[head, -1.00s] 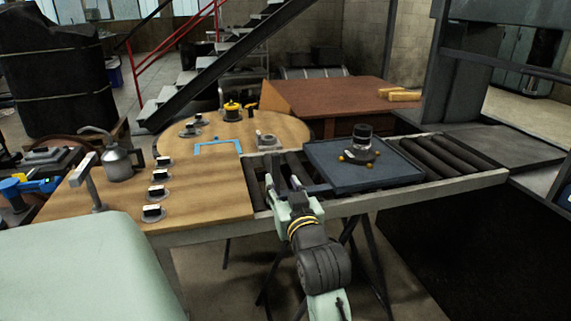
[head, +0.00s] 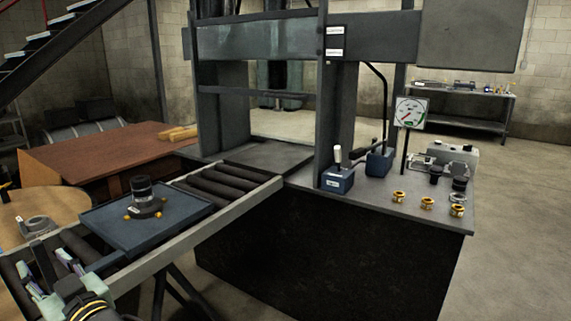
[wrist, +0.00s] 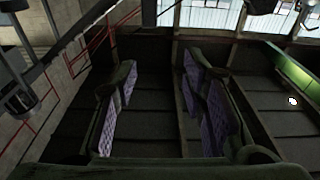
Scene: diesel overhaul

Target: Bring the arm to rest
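My gripper (head: 52,268) is at the lower left of the head view, over the near left part of the roller conveyor. Its two fingers stand apart with nothing between them. In the wrist view the purple finger pads also show spread, with an empty gap (wrist: 160,108) between them. A blue-grey tray (head: 108,232) lies on the conveyor just right of and beyond the gripper, bearing a dark cylindrical part (head: 143,196) with small orange pieces round its base. Most of my arm is cut off by the frame.
The conveyor's rollers (head: 225,178) lead to a large press frame (head: 222,120). Its side bench holds a blue pump block (head: 337,180), a dial gauge (head: 410,112) and several brass rings (head: 428,203). A brown table (head: 90,155) stands behind; a round wooden table (head: 30,208) is at left.

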